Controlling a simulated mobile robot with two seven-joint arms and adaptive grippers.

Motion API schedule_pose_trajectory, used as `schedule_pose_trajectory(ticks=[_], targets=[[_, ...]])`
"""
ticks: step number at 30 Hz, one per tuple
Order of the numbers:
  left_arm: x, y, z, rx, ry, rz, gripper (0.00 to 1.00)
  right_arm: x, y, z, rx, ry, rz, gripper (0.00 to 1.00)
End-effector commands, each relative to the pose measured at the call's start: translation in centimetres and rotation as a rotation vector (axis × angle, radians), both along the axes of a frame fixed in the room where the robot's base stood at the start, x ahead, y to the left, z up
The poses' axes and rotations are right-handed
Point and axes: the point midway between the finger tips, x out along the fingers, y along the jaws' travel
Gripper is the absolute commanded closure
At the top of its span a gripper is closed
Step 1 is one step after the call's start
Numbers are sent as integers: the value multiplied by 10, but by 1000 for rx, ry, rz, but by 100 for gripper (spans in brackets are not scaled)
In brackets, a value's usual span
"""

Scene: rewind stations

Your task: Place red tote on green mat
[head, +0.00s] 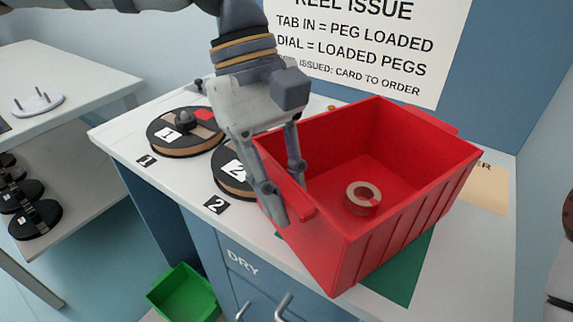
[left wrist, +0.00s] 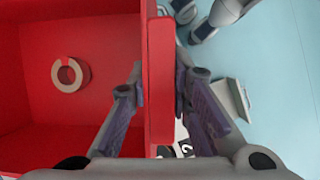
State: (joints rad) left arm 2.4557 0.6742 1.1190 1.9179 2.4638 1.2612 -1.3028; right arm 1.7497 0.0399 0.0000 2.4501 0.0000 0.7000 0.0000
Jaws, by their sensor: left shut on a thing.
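The red tote (head: 345,240) is an open box at the centre right of the head view, with a ring-shaped tan and red reel (head: 363,197) inside. My left gripper (head: 289,193) is shut on the tote's left rim, one finger inside and one outside. The left wrist view shows the same rim (left wrist: 160,85) between the fingers. The green mat (head: 408,275) lies on the counter, showing below and right of the tote; the tote hides the rest. I cannot tell whether the tote's base touches it.
Two dark reels, marked 1 (head: 185,132) and 2 (head: 232,172), lie on the white counter (head: 135,140) left of the tote. A tan card (head: 490,190) lies to its right. A green bin (head: 185,295) stands below, beside the blue cabinet. A sign hangs on the wall behind.

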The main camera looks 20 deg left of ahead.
Motion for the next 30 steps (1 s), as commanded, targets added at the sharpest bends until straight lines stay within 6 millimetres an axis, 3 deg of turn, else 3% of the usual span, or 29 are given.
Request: schedule_pose_trajectory(ticks=[30], targets=[[0,-1,-12,-4,-6,1,100,-2,0,-2,0,6,0,60]])
